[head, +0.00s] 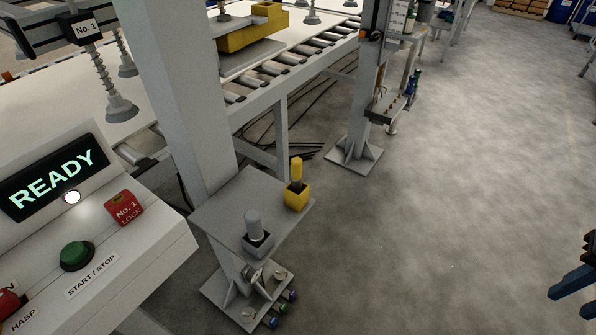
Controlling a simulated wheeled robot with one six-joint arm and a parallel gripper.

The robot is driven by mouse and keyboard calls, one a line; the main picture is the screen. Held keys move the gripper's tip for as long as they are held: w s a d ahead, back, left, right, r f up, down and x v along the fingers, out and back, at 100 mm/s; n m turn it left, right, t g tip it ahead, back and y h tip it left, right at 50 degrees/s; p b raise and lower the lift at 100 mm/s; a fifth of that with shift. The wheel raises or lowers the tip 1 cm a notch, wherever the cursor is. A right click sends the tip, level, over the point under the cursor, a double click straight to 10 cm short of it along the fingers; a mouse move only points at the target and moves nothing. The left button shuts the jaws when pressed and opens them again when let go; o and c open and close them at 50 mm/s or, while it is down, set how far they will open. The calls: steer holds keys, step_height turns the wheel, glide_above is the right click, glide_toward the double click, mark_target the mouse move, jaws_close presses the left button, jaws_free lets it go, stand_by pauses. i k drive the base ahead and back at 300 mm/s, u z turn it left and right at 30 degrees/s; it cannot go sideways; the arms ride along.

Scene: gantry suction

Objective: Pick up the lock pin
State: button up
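A yellow pin (296,170) stands upright in a yellow square holder (296,197) on a small grey shelf (215,207) fixed to the near post. A grey pin (254,222) stands upright in a grey holder (257,244) at the shelf's front. Neither pin has a readable label, so I cannot tell by marking which is the lock pin. My gripper (569,266) shows only partly at the right edge, as dark blue fingers spread apart with nothing between them. It is far to the right of both pins, over the floor.
A control panel (165,235) with a READY screen, green button and red No. 1 lock tag stands at the left. The grey post (190,90) rises behind the shelf. A roller conveyor (290,75) runs behind. The floor between shelf and gripper is clear.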

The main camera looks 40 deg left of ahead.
mark_target(296, 163)
steer(key=u, duration=0.75)
steer(key=i, duration=0.85)
steer(key=u, duration=0.85)
